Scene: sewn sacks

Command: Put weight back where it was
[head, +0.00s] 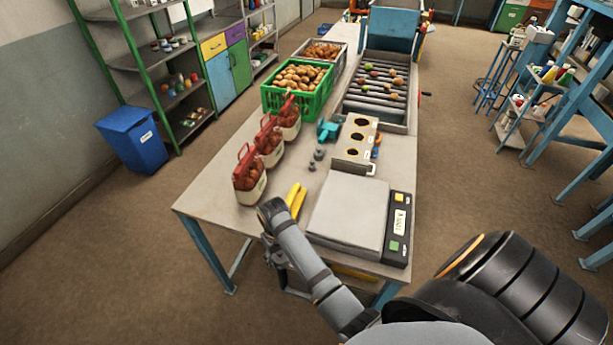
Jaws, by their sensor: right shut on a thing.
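My right gripper (286,278) hangs low in front of the table's near edge, partly behind my own forearm. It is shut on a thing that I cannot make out. Two small grey weights stand on the table, one farther back (319,153) and one nearer (311,167). They are left of a pale block (342,163) with dark round holes. The flat scale (348,208) with a dark control panel lies at the near right of the table; its plate looks empty. My left gripper is not in view.
Red-topped sacks of produce (249,187) line the table's (214,196) left side. A green crate (285,105) of potatoes and a roller tray (376,112) are behind. A teal tool (327,130) is near the block. The front left tabletop is clear.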

